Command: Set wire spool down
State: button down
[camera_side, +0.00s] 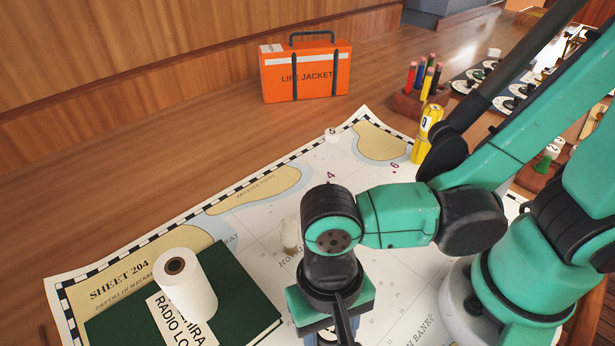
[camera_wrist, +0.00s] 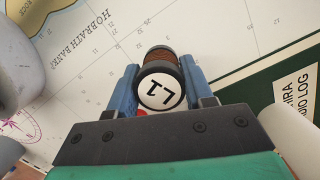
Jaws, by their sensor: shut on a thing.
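The wire spool (camera_wrist: 158,57) has brown copper-coloured winding, dark flanges and a white round end label with dark characters. It sits between the two blue fingers of my gripper (camera_wrist: 160,88) in the wrist view, which is shut on it. In the side view my gripper (camera_side: 330,318) points down over the front of the sea chart (camera_side: 240,240), right of the green book. The spool is mostly hidden there by the gripper and the frame's bottom edge. I cannot tell whether it touches the chart.
A small pale object (camera_side: 290,236) is just behind my gripper. A yellow cylinder (camera_side: 426,133), a pencil holder (camera_side: 408,103) and an orange life jacket case (camera_side: 305,75) stand farther back. The chart's middle is mostly clear.

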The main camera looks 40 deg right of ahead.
jog(key=shift+f, duration=0.65)
jog(key=shift+c, duration=1.7)
grip_release()
jog(key=shift+f, duration=0.1)
